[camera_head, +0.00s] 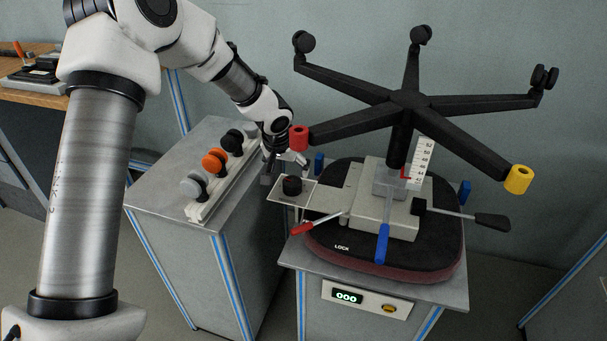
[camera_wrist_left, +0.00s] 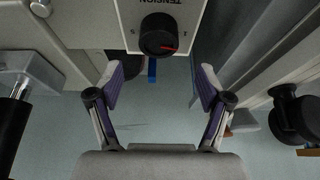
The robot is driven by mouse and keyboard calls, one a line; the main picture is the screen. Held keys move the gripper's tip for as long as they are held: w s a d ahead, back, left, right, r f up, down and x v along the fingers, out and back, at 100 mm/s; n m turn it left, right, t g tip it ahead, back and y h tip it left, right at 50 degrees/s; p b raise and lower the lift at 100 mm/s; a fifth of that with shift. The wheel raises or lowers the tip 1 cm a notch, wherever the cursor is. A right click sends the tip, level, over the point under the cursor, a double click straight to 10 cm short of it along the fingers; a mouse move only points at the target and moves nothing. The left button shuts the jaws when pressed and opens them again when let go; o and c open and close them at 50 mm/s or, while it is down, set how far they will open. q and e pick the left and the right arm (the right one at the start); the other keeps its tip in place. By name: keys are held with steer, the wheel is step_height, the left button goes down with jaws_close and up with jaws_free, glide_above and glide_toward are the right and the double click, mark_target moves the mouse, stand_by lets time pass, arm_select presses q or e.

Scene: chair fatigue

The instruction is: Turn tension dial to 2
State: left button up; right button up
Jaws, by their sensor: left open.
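The tension dial (camera_head: 292,186) is a round black knob on a pale plate (camera_head: 312,198) at the left side of the chair mechanism. In the left wrist view the dial (camera_wrist_left: 159,34) has a red pointer mark aimed to the right and slightly down, under the printed word TENSION. The dial numbers are too small to read with certainty. My left gripper (camera_head: 292,160) is just behind the dial in the head view. In the wrist view its open fingers (camera_wrist_left: 159,90) stand either side of the space below the dial, apart from it and empty. My right gripper is not in view.
An upturned chair base (camera_head: 410,100) with casters stands over the black seat (camera_head: 322,232). A red-tipped lever (camera_head: 310,225) and a blue lever (camera_head: 382,243) stick out near the dial. A rack of casters (camera_head: 215,161) stands on the grey cabinet (camera_head: 160,190) at left.

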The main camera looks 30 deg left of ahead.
mark_target(292, 181)
arm_select(q)
steer(key=x, duration=0.7)
steer(key=shift+s+d+f, duration=0.1)
steer(key=shift+d+f, duration=0.05)
steer(key=shift+f, duration=0.05)
steer(key=shift+s+r, duration=0.15)
steer(key=c, duration=1.2)
